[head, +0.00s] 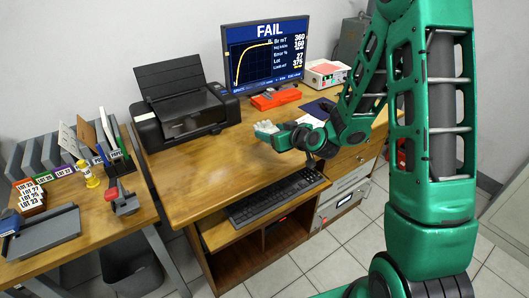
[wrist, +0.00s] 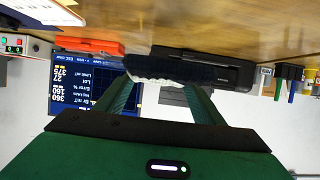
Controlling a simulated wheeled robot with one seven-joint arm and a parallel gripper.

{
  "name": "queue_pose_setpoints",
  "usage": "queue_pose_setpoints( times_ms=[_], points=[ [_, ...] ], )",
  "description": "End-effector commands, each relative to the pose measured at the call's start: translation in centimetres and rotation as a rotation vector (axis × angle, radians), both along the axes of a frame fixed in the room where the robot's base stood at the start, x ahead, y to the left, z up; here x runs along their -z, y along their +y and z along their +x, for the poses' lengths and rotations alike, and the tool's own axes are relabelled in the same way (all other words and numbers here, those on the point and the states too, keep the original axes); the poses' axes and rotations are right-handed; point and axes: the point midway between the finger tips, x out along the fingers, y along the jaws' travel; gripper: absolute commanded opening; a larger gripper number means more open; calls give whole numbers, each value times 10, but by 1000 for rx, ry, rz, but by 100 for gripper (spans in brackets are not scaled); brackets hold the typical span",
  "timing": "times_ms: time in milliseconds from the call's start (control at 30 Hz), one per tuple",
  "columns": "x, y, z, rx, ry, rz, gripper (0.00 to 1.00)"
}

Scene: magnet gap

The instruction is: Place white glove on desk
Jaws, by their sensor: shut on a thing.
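The white glove (head: 265,127) is at the tip of my gripper (head: 284,138), over the wooden desk (head: 205,178) in the head view. The desk top (wrist: 215,22) fills the upper part of that view. The glove appears close to the desk surface; I cannot tell whether it touches. My fingers hide part of the glove.
A black printer (head: 180,105) and a monitor (head: 265,55) reading FAIL stand at the back. An orange-red device (head: 275,98) lies before the monitor. A keyboard (head: 275,197) is on the lower tray. Bare desk lies left of my gripper.

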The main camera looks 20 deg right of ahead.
Motion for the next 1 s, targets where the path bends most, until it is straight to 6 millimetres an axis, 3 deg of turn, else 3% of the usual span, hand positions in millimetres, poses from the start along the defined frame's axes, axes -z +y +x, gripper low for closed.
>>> queue_pose_setpoints(
  times_ms=[33, 200, 467, 667, 1000],
  points=[
    [4, 19, 2, -10, -2, 0, 39],
    [8, 63, 6, -13, -4, 1, 39],
    [4, 99, 7, -20, -4, 2, 39],
    [14, 87, 17, -12, 3, 3, 39],
    [53, 32, 52, -11, 1, 4, 39]
  ],
)
